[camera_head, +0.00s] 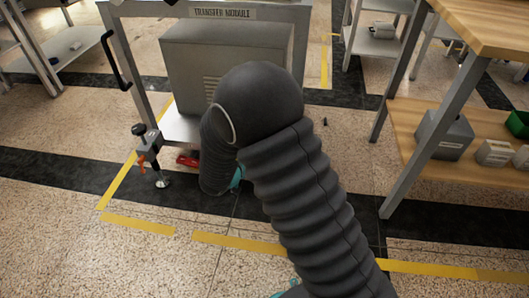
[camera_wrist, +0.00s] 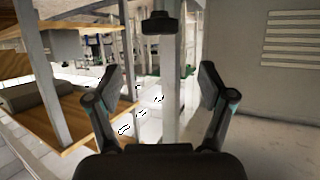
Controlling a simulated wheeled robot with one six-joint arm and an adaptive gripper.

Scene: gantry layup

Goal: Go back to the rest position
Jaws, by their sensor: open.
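My gripper (camera_wrist: 158,88) shows in the wrist view with its two fingers spread wide apart. It is open and nothing is between the fingers. In the head view my arm, in a dark ribbed sleeve, bends in front of the grey cabinet, and the gripper itself is hidden behind it.
A grey cabinet (camera_head: 188,70) stands in a frame labelled "TRANSFER MODULE" (camera_head: 222,13). A wooden workbench (camera_head: 495,25) at right has a lower shelf (camera_head: 405,112) with a grey box (camera_head: 445,135) and a green bin (camera_head: 518,123).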

